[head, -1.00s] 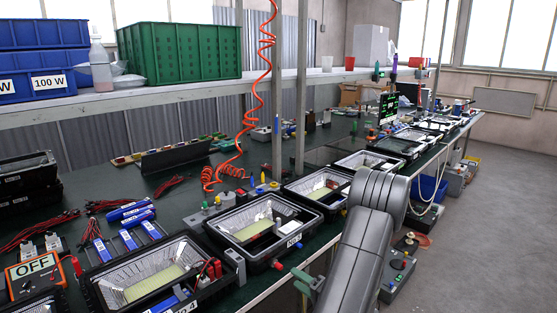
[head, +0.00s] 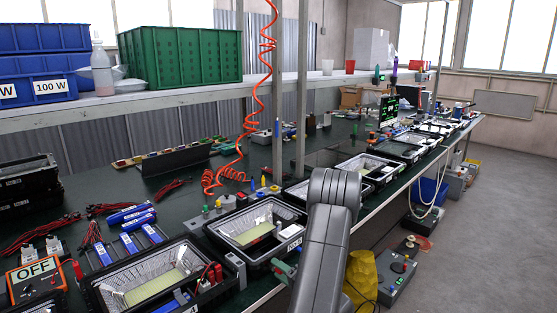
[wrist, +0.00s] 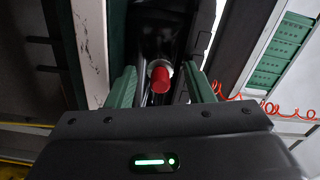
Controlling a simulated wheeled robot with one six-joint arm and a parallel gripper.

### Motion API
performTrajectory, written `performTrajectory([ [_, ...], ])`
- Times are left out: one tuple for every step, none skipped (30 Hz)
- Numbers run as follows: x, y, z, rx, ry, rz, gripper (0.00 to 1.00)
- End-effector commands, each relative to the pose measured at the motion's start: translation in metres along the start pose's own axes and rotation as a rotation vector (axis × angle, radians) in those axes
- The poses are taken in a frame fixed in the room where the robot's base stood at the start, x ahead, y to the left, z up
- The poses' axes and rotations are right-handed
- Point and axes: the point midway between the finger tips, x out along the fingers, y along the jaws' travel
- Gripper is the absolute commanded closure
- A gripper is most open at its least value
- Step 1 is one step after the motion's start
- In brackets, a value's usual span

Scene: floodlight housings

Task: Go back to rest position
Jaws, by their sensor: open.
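My gripper (wrist: 161,90) shows in the wrist view as two green fingers held apart, with a gap between them. A red cylindrical tip with a pale collar (wrist: 160,78) appears in that gap against a dark body; I cannot tell its exact distance, and neither finger visibly closes on it. In the head view, green finger parts (head: 284,270) show at the bench's front edge, beside the black floodlight housing (head: 297,254) with a white label. My grey arm covers part of the bench edge and the housing behind.
Open housings line the green bench (head: 110,183). An orange tester (head: 36,284) reading OFF stands at lower left. An orange coiled hose (head: 262,95) hangs mid-scene. A yellow bag (head: 362,277) and a grey control box (head: 397,278) are on the floor. Floor at right is clear.

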Motion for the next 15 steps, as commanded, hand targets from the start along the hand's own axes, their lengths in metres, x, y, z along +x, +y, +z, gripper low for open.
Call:
performTrajectory([
  [0.0, 0.0, 0.0, 0.0, 0.0, 0.0, 0.53],
  [0.0, 0.0, 0.0, 0.0, 0.0, 0.0, 0.53],
  [0.0, 0.0, 0.0, 0.0, 0.0, 0.0, 0.53],
  [-0.001, 0.0, 0.0, 0.0, 0.0, 0.0, 0.53],
  [-0.002, 0.0, 0.0, 0.0, 0.001, 0.0, 0.53],
  [-0.003, 0.0, -0.001, 0.0, 0.001, 0.001, 0.53],
  [-0.005, 0.0, -0.001, 0.0, 0.002, 0.001, 0.53],
  [-0.007, 0.001, -0.001, 0.0, 0.002, 0.001, 0.53],
  [-0.011, 0.001, -0.001, 0.0, 0.002, 0.001, 0.53],
  [-0.014, 0.001, -0.001, 0.0, 0.003, 0.001, 0.53],
  [-0.018, 0.001, -0.001, -0.001, 0.004, 0.001, 0.53],
  [-0.023, 0.001, -0.001, 0.0, 0.004, 0.001, 0.53],
  [-0.027, 0.001, -0.001, 0.0, 0.004, 0.001, 0.53],
  [-0.032, 0.001, -0.001, 0.0, 0.005, 0.001, 0.53],
  [-0.037, 0.001, -0.001, 0.0, 0.005, 0.001, 0.53],
])
